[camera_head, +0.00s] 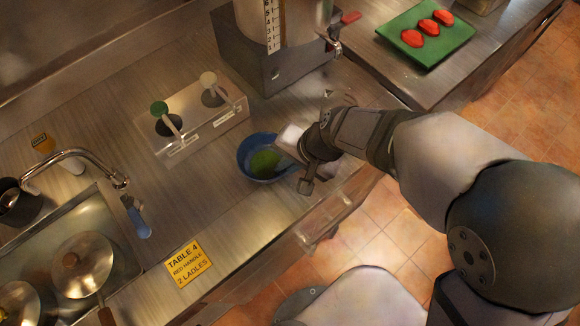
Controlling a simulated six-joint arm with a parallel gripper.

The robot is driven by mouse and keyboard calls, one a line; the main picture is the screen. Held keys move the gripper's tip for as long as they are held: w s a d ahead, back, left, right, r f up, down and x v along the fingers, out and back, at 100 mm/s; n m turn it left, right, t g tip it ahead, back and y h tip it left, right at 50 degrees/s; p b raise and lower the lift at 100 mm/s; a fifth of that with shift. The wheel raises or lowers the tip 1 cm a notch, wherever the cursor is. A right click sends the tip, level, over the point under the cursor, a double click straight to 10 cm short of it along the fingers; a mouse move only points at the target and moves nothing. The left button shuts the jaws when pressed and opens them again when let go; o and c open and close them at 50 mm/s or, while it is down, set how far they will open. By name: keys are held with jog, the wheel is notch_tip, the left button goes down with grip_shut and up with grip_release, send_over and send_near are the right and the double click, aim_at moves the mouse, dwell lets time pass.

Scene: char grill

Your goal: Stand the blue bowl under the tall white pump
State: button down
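The blue bowl (246,155) stands upright on the steel counter near its front edge, with something green inside. My gripper (291,156) is at the bowl's right side, overlapping its right rim in the picture. Its fingers are partly hidden by its own body, so I cannot tell whether they touch the bowl or how far apart they are. The white-topped pump (210,82) sits at the right end of a clear-fronted holder behind the bowl. A green-topped pump (160,110) is at the holder's left end.
The pump holder (185,150) has labels on its front. A grey dispenser unit (275,75) stands behind right. A yellow sign (189,262) lies front left. A sink (70,245) with a faucet (85,155) is left. A green board (425,35) bears red pieces.

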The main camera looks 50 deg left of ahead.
aim_at(262, 148)
jog(key=shift+a+p, duration=1.75)
jog(key=shift+a, duration=2.2)
jog(key=shift+f+b, duration=0.3)
jog(key=c, duration=1.9)
grip_release()
jog(key=shift+d, duration=0.1)
jog(key=shift+r, duration=0.15)
jog(key=shift+r+p, duration=1.85)
jog(key=shift+r, duration=0.25)
jog(key=shift+d, duration=0.1)
jog(key=shift+d+b, duration=2.15)
jog(key=shift+d, duration=2.75)
